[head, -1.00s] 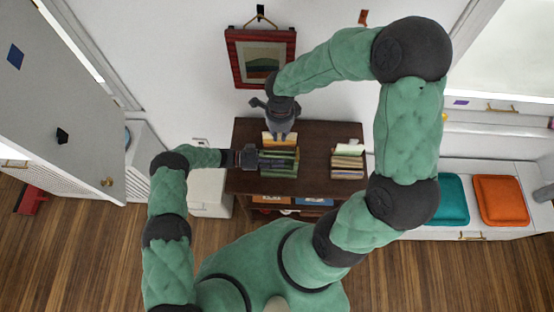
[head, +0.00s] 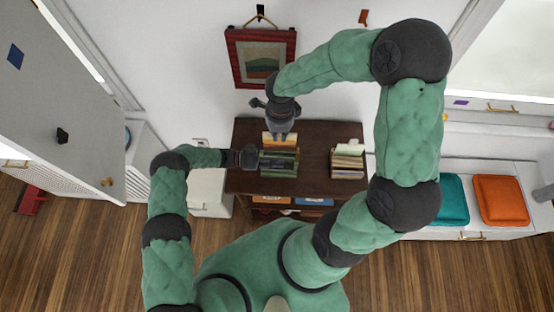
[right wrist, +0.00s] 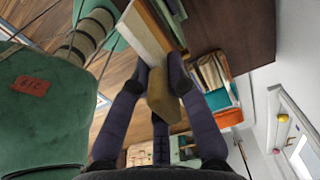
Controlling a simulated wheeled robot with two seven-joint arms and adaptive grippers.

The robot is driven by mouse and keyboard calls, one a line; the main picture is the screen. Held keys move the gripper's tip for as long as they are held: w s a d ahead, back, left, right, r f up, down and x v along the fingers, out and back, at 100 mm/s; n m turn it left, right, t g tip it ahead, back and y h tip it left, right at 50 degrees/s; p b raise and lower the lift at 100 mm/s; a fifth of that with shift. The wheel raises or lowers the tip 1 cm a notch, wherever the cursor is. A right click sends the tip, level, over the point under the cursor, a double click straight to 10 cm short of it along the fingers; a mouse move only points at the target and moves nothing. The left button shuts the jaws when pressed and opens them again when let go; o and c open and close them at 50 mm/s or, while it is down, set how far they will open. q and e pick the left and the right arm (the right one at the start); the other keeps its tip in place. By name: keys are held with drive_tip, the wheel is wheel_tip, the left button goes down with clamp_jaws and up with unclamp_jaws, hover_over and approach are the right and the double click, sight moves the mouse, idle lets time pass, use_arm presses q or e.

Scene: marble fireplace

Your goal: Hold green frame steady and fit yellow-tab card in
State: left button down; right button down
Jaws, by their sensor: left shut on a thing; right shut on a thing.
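The green frame (head: 281,170) stands on the dark wooden cabinet top, left of centre. My left gripper (head: 262,158) comes in from the left and is shut on its left end. The yellow-tab card (head: 281,142) shows just behind the frame. My right gripper (head: 281,132) is above it and shut on its tab. In the right wrist view, my right gripper (right wrist: 158,85) holds the blunt yellowish tab (right wrist: 162,98) between its fingers, with pale board edges (right wrist: 146,36) beyond. I cannot tell how far the card is inside the frame.
A second holder with several cards (head: 348,162) stands at the right of the cabinet top (head: 314,150), with bare wood between. A red-framed picture (head: 262,57) hangs on the wall behind. Teal (head: 452,200) and orange cushions (head: 499,201) lie on a bench at right.

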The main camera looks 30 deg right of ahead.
sight(279, 143)
wheel_tip(279, 143, down, 12)
drive_tip(key=shift+f, duration=0.2)
idle(3.0)
drive_tip(key=c, duration=0.7)
unclamp_jaws()
drive_tip(key=shift+o, duration=0.2)
drive_tip(key=shift+r, duration=3)
use_arm(q)
drive_tip(key=c, duration=0.7)
unclamp_jaws()
